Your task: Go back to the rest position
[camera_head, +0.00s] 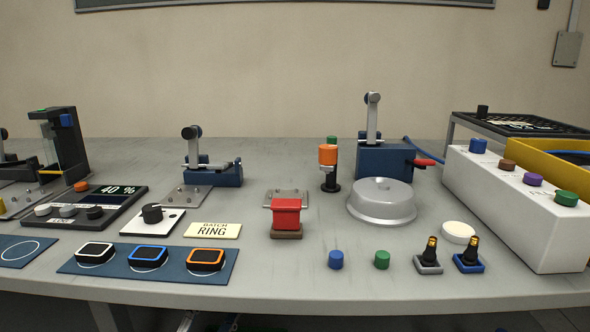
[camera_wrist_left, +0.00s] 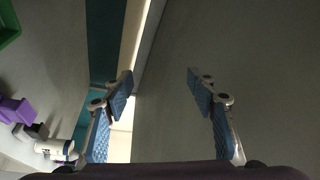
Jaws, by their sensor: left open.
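My left gripper (camera_wrist_left: 160,82) shows in the left wrist view. Its two blue-padded fingers are spread wide apart with nothing between them. Behind them is a dim, plain grey surface with a teal and bright strip to the left. Neither gripper shows in the head view, and no arm reaches over the workbench (camera_head: 300,295) there. My right gripper is in neither view.
On the bench stand toggle clamps with blue bases (camera_head: 385,160), a red block (camera_head: 286,212), a silver round lid (camera_head: 382,200) and a white button box (camera_head: 520,212). A blue mat (camera_head: 120,262) holds three framed pieces. In the left wrist view, a purple object (camera_wrist_left: 17,110) lies left.

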